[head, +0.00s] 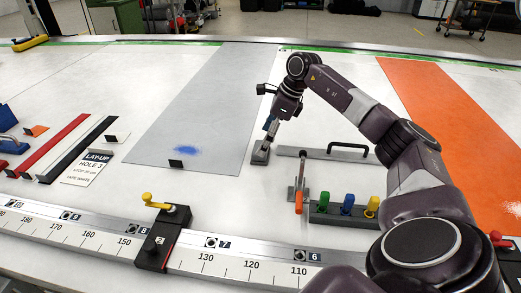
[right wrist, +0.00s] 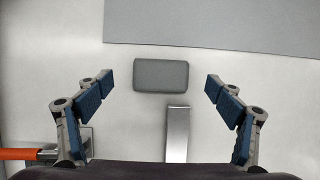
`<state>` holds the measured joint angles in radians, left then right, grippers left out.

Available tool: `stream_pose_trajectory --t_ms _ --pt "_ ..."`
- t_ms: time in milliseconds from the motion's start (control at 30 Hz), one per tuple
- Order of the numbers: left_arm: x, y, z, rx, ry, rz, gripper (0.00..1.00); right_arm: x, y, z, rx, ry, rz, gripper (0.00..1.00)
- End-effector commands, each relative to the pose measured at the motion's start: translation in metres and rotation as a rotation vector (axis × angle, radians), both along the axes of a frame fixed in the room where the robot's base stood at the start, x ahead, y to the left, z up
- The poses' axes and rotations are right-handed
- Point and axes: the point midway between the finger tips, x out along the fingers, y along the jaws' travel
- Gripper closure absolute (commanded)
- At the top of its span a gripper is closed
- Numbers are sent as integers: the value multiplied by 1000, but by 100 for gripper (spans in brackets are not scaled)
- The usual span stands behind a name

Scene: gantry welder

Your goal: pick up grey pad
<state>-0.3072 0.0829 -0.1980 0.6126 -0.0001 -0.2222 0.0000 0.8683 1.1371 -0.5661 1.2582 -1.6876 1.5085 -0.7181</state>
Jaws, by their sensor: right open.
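The grey pad (right wrist: 161,75) is a small rounded block lying flat on the white table in the right wrist view. It also shows in the head view (head: 260,156), close to the right edge of the large grey sheet. My right gripper (right wrist: 168,88) is open, with its blue-padded fingers spread to either side of the pad and apart from it. In the head view my right gripper (head: 269,130) points down just above the pad. My left gripper is not in view.
A metal bar (right wrist: 178,134) with a black handle lies just beside the pad. An orange-handled tool (head: 299,198) and a rack with green, blue and yellow pieces (head: 344,214) stand nearer. The large grey sheet (head: 205,100) lies left; an orange strip (head: 450,110) lies right.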

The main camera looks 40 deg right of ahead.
Motion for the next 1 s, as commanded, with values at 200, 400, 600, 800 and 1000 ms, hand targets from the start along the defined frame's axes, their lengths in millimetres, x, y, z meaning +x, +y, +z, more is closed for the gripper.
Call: stream_pose_trajectory --t_ms 200,400,600,800,1000 --pt "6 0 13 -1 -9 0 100 7 7 -30 2 3 0 15" --pt "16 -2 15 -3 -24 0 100 10 8 -38 -1 -1 0 15" --pt "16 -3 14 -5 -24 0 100 10 8 -38 0 0 0 22" --pt "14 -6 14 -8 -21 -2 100 10 8 -38 0 0 0 44" --pt "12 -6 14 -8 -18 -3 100 10 8 -38 -1 -1 0 60"
